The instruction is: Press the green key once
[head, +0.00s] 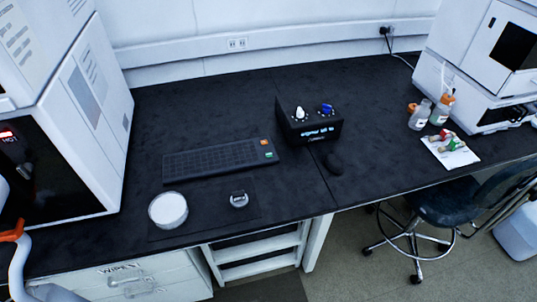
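The green key (269,155) is a small key at the right end of a dark keyboard (210,160), at its near right corner. An orange key (264,142) sits just behind it. The keyboard lies flat on the black bench, and nothing covers the green key. Neither of my grippers shows in the head view. Only white arm parts with an orange ring, which look like mine, show at the lower left edge.
A black box (309,128) with knobs and a lit display stands right of the keyboard, with a dark mouse (333,162) near it. A white round dish (168,210) and a small metallic item (239,200) lie in front. White instruments flank the bench.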

